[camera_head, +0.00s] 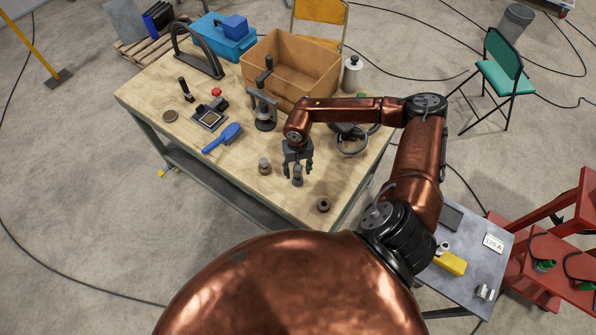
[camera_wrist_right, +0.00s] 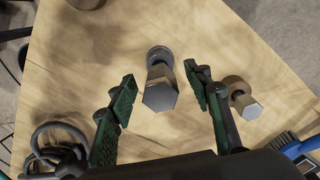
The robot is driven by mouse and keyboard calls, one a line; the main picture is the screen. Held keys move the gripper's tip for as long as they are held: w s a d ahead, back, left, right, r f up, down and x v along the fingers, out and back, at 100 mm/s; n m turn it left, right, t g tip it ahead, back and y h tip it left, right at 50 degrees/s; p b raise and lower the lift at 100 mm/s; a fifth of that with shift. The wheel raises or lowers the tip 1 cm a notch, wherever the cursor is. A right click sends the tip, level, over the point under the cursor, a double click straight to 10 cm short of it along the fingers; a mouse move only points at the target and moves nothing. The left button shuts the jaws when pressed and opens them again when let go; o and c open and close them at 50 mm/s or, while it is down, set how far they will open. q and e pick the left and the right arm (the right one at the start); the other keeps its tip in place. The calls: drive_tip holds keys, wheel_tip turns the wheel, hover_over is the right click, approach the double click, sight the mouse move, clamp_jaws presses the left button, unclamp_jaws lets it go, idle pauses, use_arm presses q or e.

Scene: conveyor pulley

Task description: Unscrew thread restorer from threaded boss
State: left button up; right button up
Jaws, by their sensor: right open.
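A grey metal hex-headed piece, seemingly the thread restorer (camera_head: 298,180), stands upright on the wooden table near its front edge. In the right wrist view its hex head (camera_wrist_right: 160,92) points up at the camera, above a round metal part (camera_wrist_right: 160,54) that looks like the threaded boss. My right gripper (camera_head: 298,172) is open, with one finger on each side of this piece. In the wrist view a gap shows between the piece and both fingers. A second hex-topped piece on a brownish round base (camera_head: 265,167) stands just left of the gripper. My left gripper is not in view.
A brown ring-shaped part (camera_head: 324,205) lies near the table's front corner. A blue-handled brush (camera_head: 222,138), a dark stand (camera_head: 264,108) and an open cardboard box (camera_head: 290,70) are farther back. A metal cart (camera_head: 470,235) stands at the right.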

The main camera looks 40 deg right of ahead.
drive_tip(key=shift+r+p, duration=1.45)
drive_tip(key=shift+r, duration=2.1)
drive_tip(key=shift+s+f, duration=0.1)
